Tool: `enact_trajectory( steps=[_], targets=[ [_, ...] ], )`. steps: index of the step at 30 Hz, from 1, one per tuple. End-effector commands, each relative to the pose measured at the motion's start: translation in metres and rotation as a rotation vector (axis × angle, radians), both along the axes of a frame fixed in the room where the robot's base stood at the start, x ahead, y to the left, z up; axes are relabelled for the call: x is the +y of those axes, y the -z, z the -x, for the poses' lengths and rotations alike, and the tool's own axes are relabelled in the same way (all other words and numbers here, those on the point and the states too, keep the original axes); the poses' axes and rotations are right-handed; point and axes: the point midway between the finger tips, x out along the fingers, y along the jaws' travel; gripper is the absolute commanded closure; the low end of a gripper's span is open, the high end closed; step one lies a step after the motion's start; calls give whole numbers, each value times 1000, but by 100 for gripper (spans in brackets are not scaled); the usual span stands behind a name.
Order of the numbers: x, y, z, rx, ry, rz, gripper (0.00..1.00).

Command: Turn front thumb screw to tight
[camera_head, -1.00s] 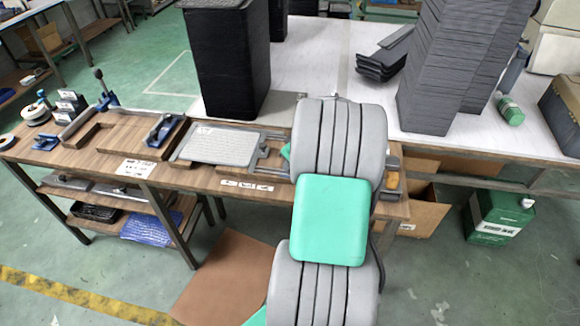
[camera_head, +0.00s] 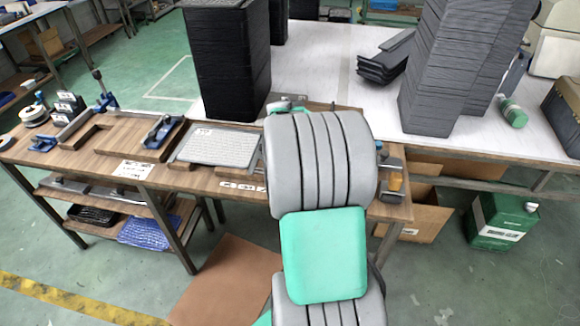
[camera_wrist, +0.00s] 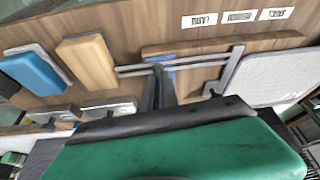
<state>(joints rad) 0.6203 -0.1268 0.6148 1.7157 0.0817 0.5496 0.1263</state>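In the wrist view, my gripper (camera_wrist: 158,70) points down at the bench, its two dark fingers meeting at their tips. The tips are over or beside metal rails (camera_wrist: 195,62) with a bit of blue behind them; I cannot tell whether they touch. A small dark knob-like part (camera_wrist: 211,91) lies right of the fingers; I cannot tell if it is the front thumb screw. The grey mesh tray panel (camera_wrist: 275,78) lies to the right. In the head view the panel (camera_head: 215,147) lies left of my arm, which hides the rails and fingers.
The wooden bench (camera_head: 105,165) holds a blue clamp (camera_head: 160,131) and wooden strips. In the wrist view, a wooden block (camera_wrist: 86,62) and a blue block (camera_wrist: 33,73) lie left of the fingers. Tall black tray stacks (camera_head: 228,65) stand behind on the white table.

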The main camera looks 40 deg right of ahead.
Motion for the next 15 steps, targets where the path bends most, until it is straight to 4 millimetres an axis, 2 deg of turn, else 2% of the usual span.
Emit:
enact_trajectory(
  steps=[6,15],
  targets=[
    [-1,-1,-1,-3,88,2,100],
    [-1,-2,-1,-3,127,2,100]
  ],
)
